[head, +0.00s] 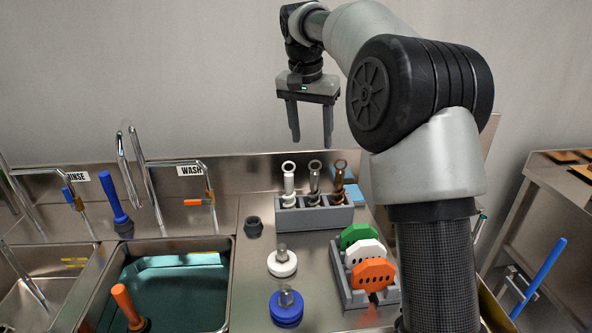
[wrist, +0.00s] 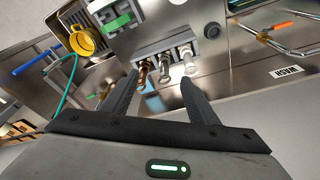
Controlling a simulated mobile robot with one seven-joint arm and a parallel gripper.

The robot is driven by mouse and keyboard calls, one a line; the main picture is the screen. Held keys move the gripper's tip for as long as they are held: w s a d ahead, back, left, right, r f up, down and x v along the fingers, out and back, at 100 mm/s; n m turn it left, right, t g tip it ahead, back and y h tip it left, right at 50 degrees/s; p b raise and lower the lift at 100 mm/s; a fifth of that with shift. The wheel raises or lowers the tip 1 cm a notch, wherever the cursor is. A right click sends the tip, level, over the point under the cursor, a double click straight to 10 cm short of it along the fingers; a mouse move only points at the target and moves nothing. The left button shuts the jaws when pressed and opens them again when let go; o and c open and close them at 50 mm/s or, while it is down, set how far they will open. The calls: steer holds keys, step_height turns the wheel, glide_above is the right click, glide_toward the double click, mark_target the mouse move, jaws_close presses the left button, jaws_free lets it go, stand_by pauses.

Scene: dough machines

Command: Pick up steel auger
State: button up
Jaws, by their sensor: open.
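The steel auger (head: 315,178) stands upright, ring end up, in the middle slot of a grey rack (head: 315,219). A white auger (head: 289,184) stands to its left and a bronze auger (head: 339,182) to its right. My gripper (head: 311,141) is open and empty, fingers pointing down, above the rack in the head view. In the wrist view the steel auger (wrist: 165,67) shows between the bronze auger (wrist: 143,74) and the white auger (wrist: 188,60), beyond my open fingers (wrist: 159,80). The lower parts of the augers are hidden in the rack.
A holder with green, white and orange (head: 373,273) discs stands right of the counter's middle. White (head: 282,262) and blue (head: 286,307) knobbed discs lie in front of the rack. A sink (head: 168,285) with tall taps is at left.

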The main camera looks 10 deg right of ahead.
mark_target(314, 171)
steer(key=w+d+f+m+g+p, duration=0.1)
steer(key=w+f+m+p, duration=0.25)
steer(key=w, duration=0.35)
steer(key=shift+n, duration=0.35)
steer(key=f+b, duration=0.1)
steer(key=f, duration=0.3)
steer(key=d+f+b, duration=0.1)
steer(key=f, duration=0.3)
steer(key=w+f+b, duration=0.1)
steer(key=f, duration=0.3)
steer(key=shift+d, duration=0.25)
steer(key=shift+w+d+f, duration=0.1)
steer(key=shift+w+f, duration=0.05)
steer(key=shift+f, duration=0.8)
steer(key=shift+w+d+f, duration=0.1)
steer(key=shift+f, duration=0.9)
steer(key=shift+w+d+f, duration=0.1)
steer(key=shift+w+f, duration=0.05)
steer(key=shift+f, duration=0.8)
steer(key=shift+c, duration=0.4)
steer(key=shift+r, duration=0.1)
jaws_close()
